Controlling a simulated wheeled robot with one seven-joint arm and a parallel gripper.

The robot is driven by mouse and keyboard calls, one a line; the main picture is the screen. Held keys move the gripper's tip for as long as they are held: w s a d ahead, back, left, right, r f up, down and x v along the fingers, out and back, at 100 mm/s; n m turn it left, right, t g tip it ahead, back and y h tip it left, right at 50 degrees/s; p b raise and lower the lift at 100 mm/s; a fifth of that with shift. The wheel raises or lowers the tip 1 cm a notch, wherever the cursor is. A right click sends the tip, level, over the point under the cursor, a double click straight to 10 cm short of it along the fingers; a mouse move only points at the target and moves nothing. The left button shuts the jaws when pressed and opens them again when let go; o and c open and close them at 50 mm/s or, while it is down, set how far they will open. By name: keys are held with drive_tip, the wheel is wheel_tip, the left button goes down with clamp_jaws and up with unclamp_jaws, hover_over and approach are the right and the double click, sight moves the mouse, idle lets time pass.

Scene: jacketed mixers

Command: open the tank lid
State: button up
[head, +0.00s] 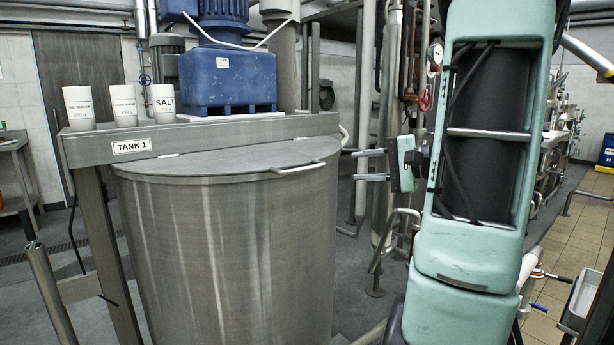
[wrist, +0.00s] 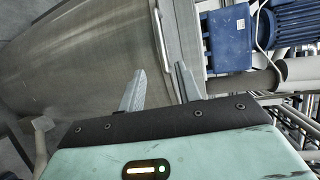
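The steel tank (head: 230,245), labelled TANK 1 on the beam above it, stands left of centre in the head view. Its flat lid (head: 235,158) lies down over the top, with a hinge line along the beam. A bar handle (head: 298,168) sticks out at the lid's front right edge. My gripper (head: 370,165) is right of the handle and apart from it, with its fingers pointing left and a gap between them. In the wrist view my gripper (wrist: 157,85) is open and empty. The tank wall (wrist: 85,60) and the lid's edge show beyond the fingers.
Three white cups (head: 123,105), one marked SALT, stand on the steel beam (head: 200,138) behind the lid. Vertical pipes (head: 390,120) stand behind my gripper. A tiled floor shows at the right.

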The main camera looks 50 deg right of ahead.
sight(308, 169)
drive_tip(key=p+x, duration=0.2)
drive_tip(key=x, duration=1.5)
drive_tip(key=shift+w+d+f, duration=0.15)
drive_tip(key=shift+p, duration=0.3)
clamp_jaws()
